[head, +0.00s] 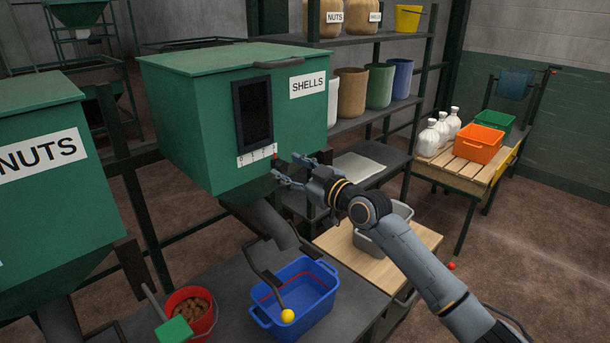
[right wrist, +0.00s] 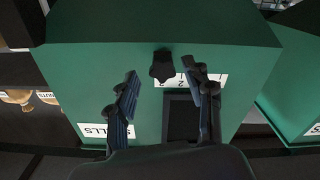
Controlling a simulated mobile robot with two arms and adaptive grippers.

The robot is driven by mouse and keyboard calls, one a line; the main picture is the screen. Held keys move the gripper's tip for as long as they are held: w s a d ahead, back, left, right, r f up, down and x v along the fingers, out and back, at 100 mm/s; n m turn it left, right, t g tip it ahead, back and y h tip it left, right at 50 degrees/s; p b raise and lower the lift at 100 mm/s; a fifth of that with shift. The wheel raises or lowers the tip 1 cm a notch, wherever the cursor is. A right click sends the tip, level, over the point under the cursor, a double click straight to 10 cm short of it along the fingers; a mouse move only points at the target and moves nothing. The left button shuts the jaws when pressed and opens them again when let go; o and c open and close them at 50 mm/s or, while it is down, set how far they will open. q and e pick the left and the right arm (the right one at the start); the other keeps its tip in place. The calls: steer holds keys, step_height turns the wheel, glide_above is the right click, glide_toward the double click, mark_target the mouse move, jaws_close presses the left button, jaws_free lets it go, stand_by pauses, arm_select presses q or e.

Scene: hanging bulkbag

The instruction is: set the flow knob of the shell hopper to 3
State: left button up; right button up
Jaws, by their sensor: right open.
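The green shell hopper (head: 215,130) hangs left of centre in the head view, with a SHELLS label and a dark window. Its white number scale (head: 255,155) is below the window; part of it shows in the right wrist view (right wrist: 218,80). The dark flow knob (right wrist: 162,66) stands at one end of the visible scale. In the head view it is small, so its setting cannot be read. My right gripper (head: 285,168) is open at the hopper's front. In the right wrist view its fingers (right wrist: 161,75) are on either side of the knob, apparently apart from it. My left gripper is out of view.
A red bucket (head: 203,302) holds brown nuts. The nuts hopper (head: 35,185) is at the left. Shelves stand behind; a wooden table (head: 436,158) with an orange bin (head: 478,146) is at the right.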

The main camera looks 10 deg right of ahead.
steer(key=v, duration=1.1)
steer(key=shift+d, duration=0.3)
steer(key=shift+s, duration=0.1)
steer(key=w+d+f+m+g+h, duration=0.1)
steer(key=d+f+m+h, duration=0.25)
steer(key=f, duration=0.85)
steer(key=w+d+f+m+h, duration=0.15)
steer(key=d+f, duration=0.25)
steer(key=f, duration=0.9)
steer(key=s+d+f+m+g+h, duration=0.1)
steer(key=s+d+f+g, duration=0.1)
steer(key=s+f, duration=0.65)
steer(key=s+d+f+m+g+h, duration=0.15)
steer(key=s+f, duration=0.25)
steer(key=f, duration=0.9)
steer(key=s+d+f+m+g+h, duration=0.1)
steer(key=s+f+g+h, duration=0.1)
steer(key=s+f, duration=0.65)
steer(key=s+a+f+g, duration=0.1)
steer(key=s+f, duration=0.5)
steer(key=s, duration=0.6)
steer(key=s+f+g, duration=0.3)
steer(key=s+f, duration=0.3)
steer(key=s, duration=0.7)
steer(key=s+a+f+g+h, duration=0.1)
steer(key=s+f+g, duration=0.2)
steer(key=s+f, duration=0.4)
steer(key=s, duration=0.6)
steer(key=shift+a, duration=0.3)
